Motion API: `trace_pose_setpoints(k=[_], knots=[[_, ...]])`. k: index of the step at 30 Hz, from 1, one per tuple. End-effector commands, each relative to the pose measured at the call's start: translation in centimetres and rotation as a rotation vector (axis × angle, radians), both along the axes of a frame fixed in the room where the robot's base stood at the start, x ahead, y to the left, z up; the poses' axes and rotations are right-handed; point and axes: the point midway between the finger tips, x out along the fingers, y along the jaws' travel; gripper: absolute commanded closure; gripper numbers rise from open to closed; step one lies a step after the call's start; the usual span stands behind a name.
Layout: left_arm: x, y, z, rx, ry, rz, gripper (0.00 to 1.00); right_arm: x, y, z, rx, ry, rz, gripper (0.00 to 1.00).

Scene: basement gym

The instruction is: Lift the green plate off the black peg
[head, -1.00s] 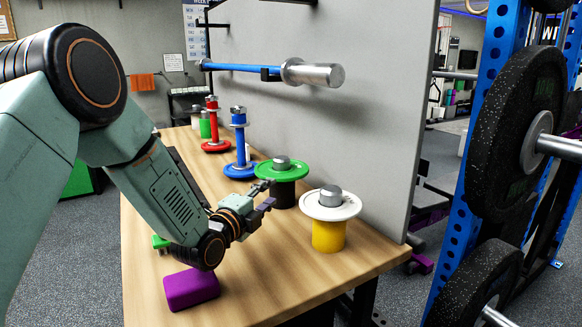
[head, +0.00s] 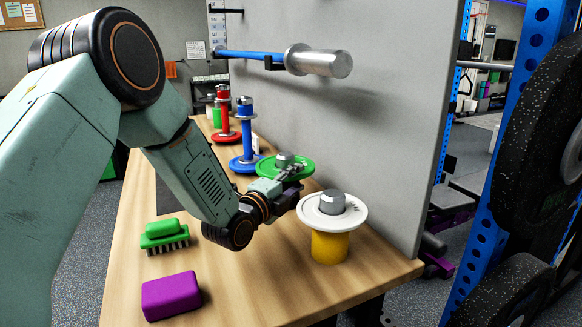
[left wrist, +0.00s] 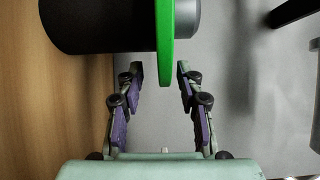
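The green plate (head: 266,166) sits level around a silver top (head: 285,159) on the black peg, which my left gripper mostly hides in the head view. My left gripper (head: 294,181) is at the plate's near edge. In the left wrist view its two fingers (left wrist: 160,68) are open, with the rim of the green plate (left wrist: 165,45) between the fingertips. A gap shows on each side of the rim. The black peg (left wrist: 95,25) lies to the left of the plate there. My right gripper is out of view.
A white plate (head: 312,212) on a yellow peg (head: 330,247) stands close to the right. Blue (head: 249,140) and red (head: 224,115) stands are behind. A green brush (head: 163,236) and purple block (head: 171,296) lie on the near table. A grey wall panel (head: 390,150) rises behind.

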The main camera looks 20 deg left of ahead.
Motion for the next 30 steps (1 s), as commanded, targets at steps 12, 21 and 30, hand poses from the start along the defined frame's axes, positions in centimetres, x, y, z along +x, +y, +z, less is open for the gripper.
trace_pose_setpoints(k=[12, 21, 30], knots=[[5.0, -1.1, 0.1, 0.0, -0.002, -0.001, 0.63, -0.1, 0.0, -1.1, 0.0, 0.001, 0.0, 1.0], [6.7, -1.3, 0.2, -0.003, 0.0, 0.001, 0.63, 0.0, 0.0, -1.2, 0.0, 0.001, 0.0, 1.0], [6.7, -1.4, 0.3, -0.002, 0.0, 0.0, 0.78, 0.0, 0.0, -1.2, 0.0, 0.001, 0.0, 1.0]])
